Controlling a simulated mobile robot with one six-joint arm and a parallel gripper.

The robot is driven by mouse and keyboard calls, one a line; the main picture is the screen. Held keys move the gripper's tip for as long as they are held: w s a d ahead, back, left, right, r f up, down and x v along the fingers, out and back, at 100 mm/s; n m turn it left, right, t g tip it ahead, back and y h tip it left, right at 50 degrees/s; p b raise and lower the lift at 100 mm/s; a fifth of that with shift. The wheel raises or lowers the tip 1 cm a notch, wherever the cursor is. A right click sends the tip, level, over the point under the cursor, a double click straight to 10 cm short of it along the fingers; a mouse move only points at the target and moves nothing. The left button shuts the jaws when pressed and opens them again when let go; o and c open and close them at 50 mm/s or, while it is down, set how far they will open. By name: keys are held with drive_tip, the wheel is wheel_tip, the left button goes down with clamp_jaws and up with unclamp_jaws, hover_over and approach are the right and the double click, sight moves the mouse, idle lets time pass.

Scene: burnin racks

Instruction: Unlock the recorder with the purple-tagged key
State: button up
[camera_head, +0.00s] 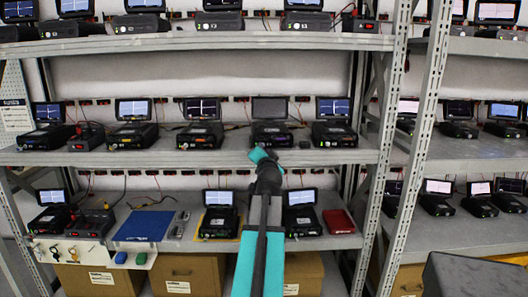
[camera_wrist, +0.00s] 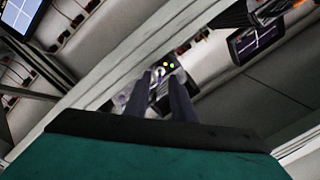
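My arm reaches up through the middle of the head view to the middle shelf. The recorder there (camera_head: 271,133) has a dark, blank screen (camera_head: 270,108), unlike the lit screens beside it. My gripper's two fingers show in the wrist view (camera_wrist: 160,88), pointing at a small panel with coloured lights (camera_wrist: 170,66). A small gap shows between the fingers. Something small and pale is at the fingertips; I cannot tell if it is a key. I cannot make out a purple tag. A white key board (camera_head: 75,251) with several small tagged keys is on the lower shelf at left.
Recorders with lit screens stand close on both sides of the blank one, including one at left (camera_head: 200,134) and one at right (camera_head: 334,134). The middle shelf's front edge (camera_head: 170,158) runs below them. A perforated rack post (camera_head: 393,130) stands to the right.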

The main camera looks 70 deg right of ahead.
drive_tip(key=b+v, duration=1.1)
drive_tip(key=v, duration=0.2)
idle(1.1)
drive_tip(key=shift+s+a, duration=0.1)
drive_tip(key=shift+s, duration=0.05)
idle(0.5)
